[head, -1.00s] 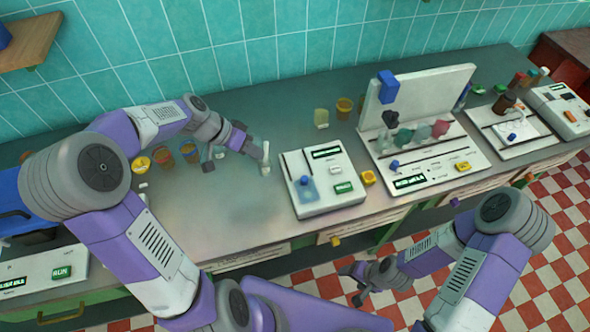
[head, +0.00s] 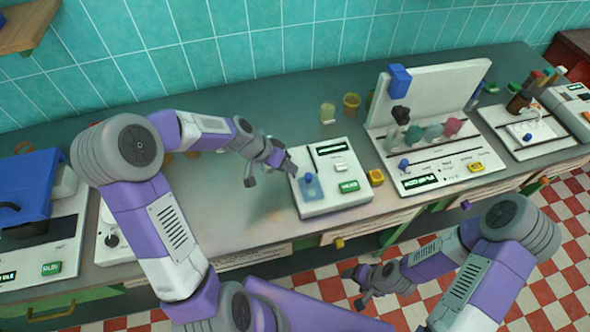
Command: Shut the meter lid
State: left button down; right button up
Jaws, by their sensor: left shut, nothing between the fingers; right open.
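The meter (head: 335,199) is a white box with a small display and a green READ key, standing at the middle of the bench. A translucent blue piece with a darker blue knob (head: 311,189), which looks like its lid, lies at the left of its top face; I cannot tell how far it is open. My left gripper (head: 284,166) is shut and empty, beside the meter's upper left edge; whether it touches is unclear. My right gripper (head: 357,285) is open and empty, low in front of the bench.
A yellow block (head: 375,177) sits against the meter's right side. A larger white apparatus (head: 437,173) with coloured knobs stands further right. Amber and yellow-green cups (head: 351,103) stand behind the meter. A blue-lidded machine (head: 25,190) is at far left.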

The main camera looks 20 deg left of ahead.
pick_arm(q)
jog(key=shift+s+d+r, duration=0.1)
jog(key=shift+s+d, duration=0.05)
jog(key=shift+d, duration=0.4)
jog(key=shift+s+d, duration=0.1)
jog(key=shift+d, duration=0.45)
